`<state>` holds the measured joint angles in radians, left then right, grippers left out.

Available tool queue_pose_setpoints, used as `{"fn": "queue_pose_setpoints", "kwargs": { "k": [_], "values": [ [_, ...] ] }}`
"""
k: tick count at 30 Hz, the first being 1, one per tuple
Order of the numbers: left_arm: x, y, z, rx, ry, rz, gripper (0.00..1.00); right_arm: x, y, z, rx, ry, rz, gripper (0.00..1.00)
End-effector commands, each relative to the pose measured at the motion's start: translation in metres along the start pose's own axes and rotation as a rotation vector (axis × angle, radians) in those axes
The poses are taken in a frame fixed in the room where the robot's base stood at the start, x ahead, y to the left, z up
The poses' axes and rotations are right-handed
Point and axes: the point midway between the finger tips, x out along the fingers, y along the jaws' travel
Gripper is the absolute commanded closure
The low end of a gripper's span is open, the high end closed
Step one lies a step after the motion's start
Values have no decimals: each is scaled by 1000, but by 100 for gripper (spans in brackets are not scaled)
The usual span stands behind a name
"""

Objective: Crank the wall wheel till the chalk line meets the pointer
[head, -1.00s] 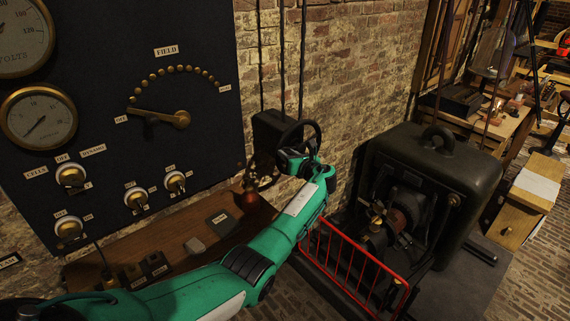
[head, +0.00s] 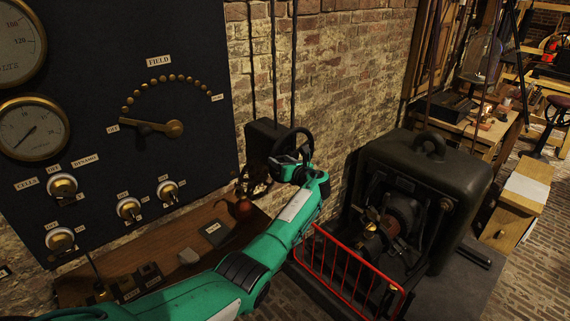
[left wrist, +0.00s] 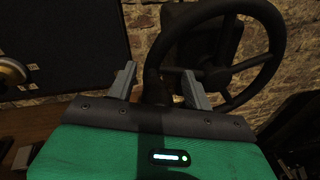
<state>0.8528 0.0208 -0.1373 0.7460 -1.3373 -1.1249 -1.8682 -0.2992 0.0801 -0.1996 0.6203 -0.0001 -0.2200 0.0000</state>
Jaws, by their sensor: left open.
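The black wall wheel (head: 307,134) stands out from a dark box on the brick wall, right of the switchboard. It fills the upper right of the left wrist view (left wrist: 283,42), with its spokes and hub visible. My left gripper (head: 287,161) is at the wheel's near lower side. In the left wrist view its two grey fingers (left wrist: 158,76) are apart, and the left part of the rim appears between them. I cannot tell whether either finger touches the rim. I cannot make out the chalk line or the pointer. My right gripper is out of view.
A black switchboard (head: 100,105) with gauges and knobs is at left, above a wooden shelf (head: 165,250). A red guard rail (head: 345,262) fronts a dark machine (head: 440,165) at right. Vertical rods (head: 272,60) rise above the wall box (head: 262,138).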

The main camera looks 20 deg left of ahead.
Motion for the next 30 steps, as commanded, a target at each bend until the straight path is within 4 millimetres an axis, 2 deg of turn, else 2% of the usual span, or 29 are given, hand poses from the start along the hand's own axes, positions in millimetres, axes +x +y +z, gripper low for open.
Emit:
{"fn": "queue_pose_setpoints", "kwargs": {
  "k": [8,21,25,30],
  "values": [
    [-26,-1,-3,-1,0,-2,48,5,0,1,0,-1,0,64],
    [-114,-1,-3,-3,0,-3,48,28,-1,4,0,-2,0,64],
    [-129,-1,-2,-2,-1,-1,48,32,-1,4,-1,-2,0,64],
    [-138,0,0,0,0,-1,48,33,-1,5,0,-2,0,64]
  ]
}}
